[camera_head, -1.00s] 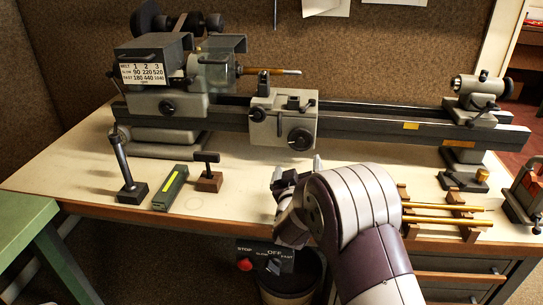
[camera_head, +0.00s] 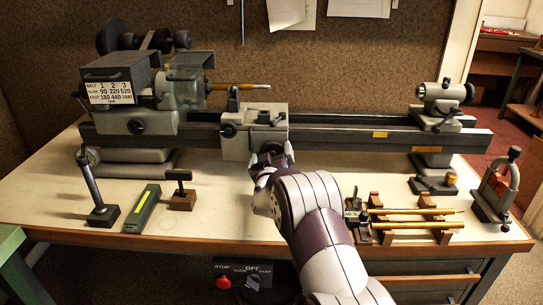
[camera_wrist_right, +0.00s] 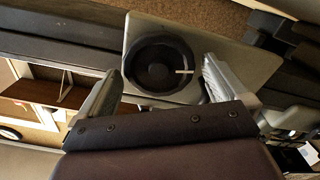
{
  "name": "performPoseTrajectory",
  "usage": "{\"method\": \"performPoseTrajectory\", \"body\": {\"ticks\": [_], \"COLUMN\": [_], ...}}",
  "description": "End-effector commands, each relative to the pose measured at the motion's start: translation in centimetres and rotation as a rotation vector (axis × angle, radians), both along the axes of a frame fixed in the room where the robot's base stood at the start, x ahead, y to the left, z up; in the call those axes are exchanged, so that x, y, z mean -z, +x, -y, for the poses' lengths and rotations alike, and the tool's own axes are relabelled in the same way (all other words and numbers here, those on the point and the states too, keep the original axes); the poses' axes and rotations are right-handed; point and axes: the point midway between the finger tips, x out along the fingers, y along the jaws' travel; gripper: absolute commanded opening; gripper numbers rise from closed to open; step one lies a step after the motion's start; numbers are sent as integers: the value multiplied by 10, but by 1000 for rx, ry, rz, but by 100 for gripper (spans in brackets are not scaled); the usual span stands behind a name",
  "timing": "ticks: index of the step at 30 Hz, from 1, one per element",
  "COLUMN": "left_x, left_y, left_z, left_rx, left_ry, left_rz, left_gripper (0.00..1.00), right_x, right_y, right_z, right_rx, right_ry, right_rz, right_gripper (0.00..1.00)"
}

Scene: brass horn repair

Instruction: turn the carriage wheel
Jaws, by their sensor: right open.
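The carriage (camera_head: 236,144) is a grey block on the lathe bed, left of the middle in the head view. Its wheel (camera_wrist_right: 150,66) is a round black handwheel with a pale mark on its right side, seen face-on in the right wrist view. My right gripper (camera_head: 273,162) is at the front of the carriage and hides most of the wheel in the head view. In the wrist view its two fingers (camera_wrist_right: 160,82) are spread, one on each side of the wheel, with gaps to its rim. I cannot tell how far the fingertips are from the carriage face. My left gripper is not in view.
The headstock (camera_head: 135,118) is at the left of the bed and the tailstock (camera_head: 444,108) at the right. On the bench, a post on a base (camera_head: 104,215), a green box (camera_head: 143,208) and a rack with brass rods (camera_head: 410,222) stand in front of the lathe.

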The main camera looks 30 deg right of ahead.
Motion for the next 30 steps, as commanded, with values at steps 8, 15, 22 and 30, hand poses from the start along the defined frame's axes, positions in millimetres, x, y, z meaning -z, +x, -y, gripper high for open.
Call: {"method": "performPoseTrajectory", "body": {"ticks": [8,15,22,30], "left_x": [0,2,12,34], "left_y": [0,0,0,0], "left_z": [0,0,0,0], "left_rx": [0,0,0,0], "left_ry": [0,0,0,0], "left_rz": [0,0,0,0], "left_gripper": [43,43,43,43], "right_x": [0,1,4,5], "right_y": [0,0,-1,-1], "right_z": [0,0,0,1], "right_rx": [0,0,0,-2], "right_ry": [0,13,95,288], "right_rz": [0,6,56,175], "right_gripper": [49,49,49,49]}}
